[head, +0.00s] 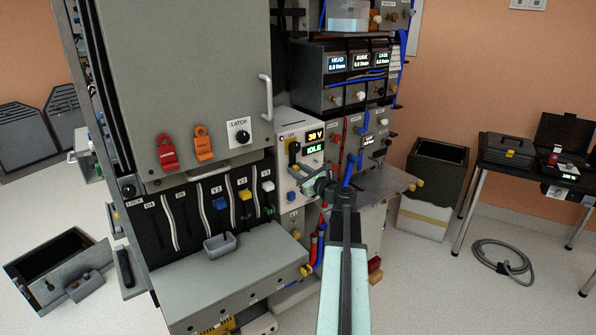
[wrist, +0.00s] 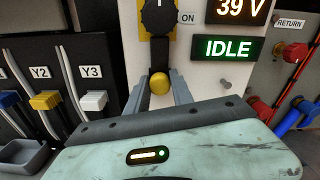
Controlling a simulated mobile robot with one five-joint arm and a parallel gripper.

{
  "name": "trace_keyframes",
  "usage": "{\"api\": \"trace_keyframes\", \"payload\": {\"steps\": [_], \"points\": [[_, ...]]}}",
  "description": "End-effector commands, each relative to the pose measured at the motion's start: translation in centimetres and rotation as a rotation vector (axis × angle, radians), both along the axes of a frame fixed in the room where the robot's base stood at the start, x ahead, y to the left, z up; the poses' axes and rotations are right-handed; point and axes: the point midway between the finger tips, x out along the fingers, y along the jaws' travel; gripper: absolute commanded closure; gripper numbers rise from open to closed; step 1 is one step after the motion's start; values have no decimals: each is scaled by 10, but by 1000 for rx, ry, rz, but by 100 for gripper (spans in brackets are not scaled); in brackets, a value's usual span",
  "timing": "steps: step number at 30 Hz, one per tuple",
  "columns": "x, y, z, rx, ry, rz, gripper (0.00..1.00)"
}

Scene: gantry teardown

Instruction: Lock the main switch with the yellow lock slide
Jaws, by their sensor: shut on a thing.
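The main switch (wrist: 158,16) is a round black dial on a yellow plate at the top of the wrist view, with an ON label to its right. Its dial also shows in the head view (head: 294,148) on the white panel. Below it, the yellow lock slide (wrist: 159,84) shows as a round yellow knob under a dark vertical strip. My gripper (wrist: 158,92) has one finger on each side of the knob and is shut on it. In the head view my gripper (head: 303,173) reaches the panel, and the knob is hard to make out there.
Lit displays read 39 V (wrist: 243,9) and IDLE (wrist: 229,48) right of the switch. A small grey peg (wrist: 225,84) sticks out below them. Sliders Y2 (wrist: 45,100) and Y3 (wrist: 93,100) stand to the left. Red and blue hoses (wrist: 291,118) lie to the right.

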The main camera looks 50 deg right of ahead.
Motion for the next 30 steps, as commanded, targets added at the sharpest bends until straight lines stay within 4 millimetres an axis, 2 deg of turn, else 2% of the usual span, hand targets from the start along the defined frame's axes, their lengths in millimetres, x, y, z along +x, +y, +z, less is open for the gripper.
{"api": "trace_keyframes", "payload": {"steps": [4, 5, 6, 7, 16, 20, 23, 30], "points": [[2, 0, 2, 6, -10, 0, 100], [2, 0, 2, 6, -10, 0, 70], [2, 0, 2, 6, -10, 0, 58], [2, 0, 2, 6, -10, 0, 52], [1, -1, 1, 6, -8, -2, 52], [-7, 1, 1, 6, -7, -3, 52], [-21, 4, 1, 6, -8, -3, 52], [-67, 12, 1, 6, -8, -4, 52]]}}
